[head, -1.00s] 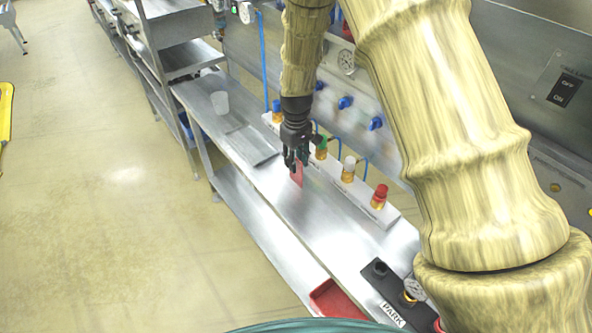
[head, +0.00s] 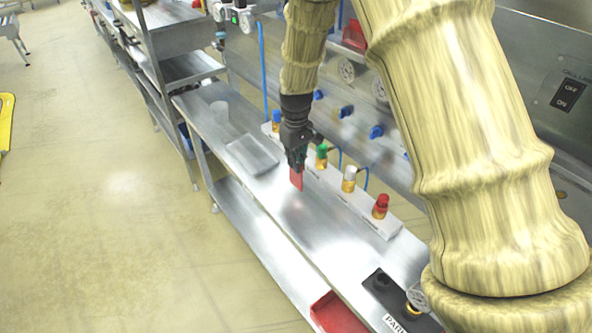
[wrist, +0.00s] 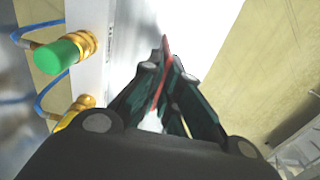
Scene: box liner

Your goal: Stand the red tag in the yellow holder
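The red tag (head: 296,181) hangs upright from my gripper (head: 296,167), a little above or touching the steel bench; I cannot tell which. In the wrist view my gripper (wrist: 164,78) has its dark fingers closed on the thin red tag (wrist: 162,72), seen nearly edge-on. I cannot clearly make out a yellow holder in either view.
A white strip (head: 338,184) behind the tag carries brass fittings with blue, green (head: 321,152), white and red (head: 381,203) caps. A black block marked PARK (head: 385,290) and a red bin (head: 338,315) are nearer. Bench between is clear.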

